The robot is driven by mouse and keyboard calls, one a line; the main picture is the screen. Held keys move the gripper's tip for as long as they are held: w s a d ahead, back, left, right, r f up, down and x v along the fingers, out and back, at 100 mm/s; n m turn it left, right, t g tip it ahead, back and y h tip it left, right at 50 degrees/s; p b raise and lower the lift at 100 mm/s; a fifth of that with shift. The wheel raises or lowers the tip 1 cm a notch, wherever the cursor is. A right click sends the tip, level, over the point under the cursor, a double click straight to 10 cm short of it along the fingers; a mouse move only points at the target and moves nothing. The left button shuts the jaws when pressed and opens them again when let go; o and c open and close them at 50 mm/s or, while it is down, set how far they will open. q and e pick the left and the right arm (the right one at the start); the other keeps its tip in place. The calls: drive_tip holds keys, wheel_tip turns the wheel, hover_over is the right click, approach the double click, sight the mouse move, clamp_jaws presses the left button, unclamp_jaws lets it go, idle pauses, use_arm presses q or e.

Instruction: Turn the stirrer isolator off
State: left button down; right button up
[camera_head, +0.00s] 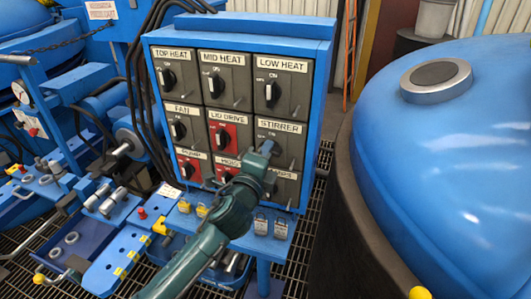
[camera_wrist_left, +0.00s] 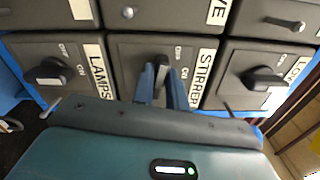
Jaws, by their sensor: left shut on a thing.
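The stirrer isolator is a dark grey box with a white STIRRER label (camera_head: 280,127), in the right column, middle row of the blue cabinet. My left gripper (camera_head: 268,148) reaches it from below and covers much of its face. In the left wrist view the stirrer isolator's black knob (camera_wrist_left: 161,64) sits between the two blue-grey fingers of my left gripper (camera_wrist_left: 163,85), which is shut on it. ON and OFF marks show beside the knob, but its exact setting is hard to read. My right gripper is not in view.
The low heat isolator (camera_head: 282,85) is directly above and the lamps box (camera_wrist_left: 50,70) is on the other side. A lid drive isolator (camera_head: 230,138) with a red face is to the left. A large blue vessel (camera_head: 450,140) stands close on the right.

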use_arm(q)
drive_tip(key=shift+n, duration=1.1)
drive_tip(key=c, duration=1.4)
unclamp_jaws()
drive_tip(key=shift+s, duration=0.1)
drive_tip(key=v, duration=1.3)
drive_tip(key=shift+b, duration=0.4)
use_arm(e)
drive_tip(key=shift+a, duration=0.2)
use_arm(q)
drive_tip(key=s+a+f+n+g+y+p, duration=0.1)
drive_tip(key=s+a+f+n+g, duration=0.2)
drive_tip(key=s+a+f+n, duration=0.2)
drive_tip(key=s+a+f+n+g+y+p, duration=0.1)
drive_tip(key=s+a+f+n, duration=0.4)
drive_tip(key=s+f+n, duration=0.5)
wheel_tip(320, 180, down, 6)
drive_tip(key=n+g+p, duration=0.1)
drive_tip(key=n+g, duration=0.1)
drive_tip(key=n, duration=0.1)
drive_tip(key=shift+s+f+n+g, duration=0.2)
drive_tip(key=shift+s+n+g, duration=0.1)
drive_tip(key=shift+s, duration=0.05)
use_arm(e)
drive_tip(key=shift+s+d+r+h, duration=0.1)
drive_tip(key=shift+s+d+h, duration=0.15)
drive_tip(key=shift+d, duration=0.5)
